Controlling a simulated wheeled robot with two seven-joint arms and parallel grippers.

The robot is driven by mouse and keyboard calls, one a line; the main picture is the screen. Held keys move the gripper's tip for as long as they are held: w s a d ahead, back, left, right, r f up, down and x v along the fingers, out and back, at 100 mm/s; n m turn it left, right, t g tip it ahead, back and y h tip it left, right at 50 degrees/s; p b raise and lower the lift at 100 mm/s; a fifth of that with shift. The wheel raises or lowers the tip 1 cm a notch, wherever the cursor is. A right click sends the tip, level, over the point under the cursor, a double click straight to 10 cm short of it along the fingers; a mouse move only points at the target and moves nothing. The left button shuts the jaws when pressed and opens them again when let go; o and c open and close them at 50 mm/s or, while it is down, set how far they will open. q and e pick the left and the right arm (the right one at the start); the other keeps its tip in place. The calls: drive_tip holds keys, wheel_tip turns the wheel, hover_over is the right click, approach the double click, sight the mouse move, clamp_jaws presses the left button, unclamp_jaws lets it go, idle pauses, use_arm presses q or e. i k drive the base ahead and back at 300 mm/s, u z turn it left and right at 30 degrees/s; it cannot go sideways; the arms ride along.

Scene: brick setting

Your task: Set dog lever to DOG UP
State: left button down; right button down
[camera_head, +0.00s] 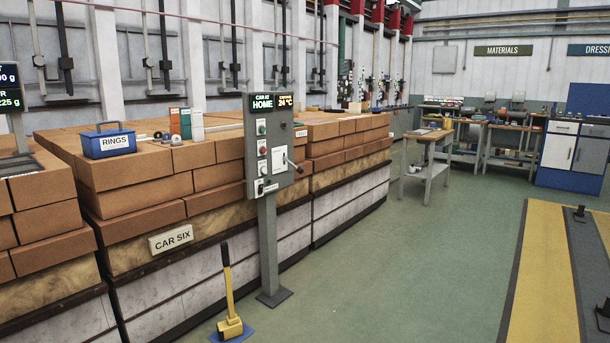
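No label reading DOG UP can be read in this view, so I cannot tell for certain which lever is the dog lever. A yellow floor lever (229,291) with a black grip stands nearly upright, leaning slightly left, on a blue floor plate (243,334). A grey control post (267,237) behind it carries a panel (253,144) with buttons and a short lever (293,165) pointing down to the right. The panel's display (262,102) reads CAR AT HOME and 24 °C. Neither of my grippers is in view.
Brick stacks on cars line the left, one with a CAR SIX plate (171,239). A blue RINGS box (109,141) sits on the bricks. A small table (429,138) stands farther back. Green floor (400,260) is clear right of the post, up to a yellow strip (543,270).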

sight(299, 170)
drive_tip(key=z, duration=0.2)
drive_tip(key=i, duration=4.1)
drive_tip(key=u, duration=0.15)
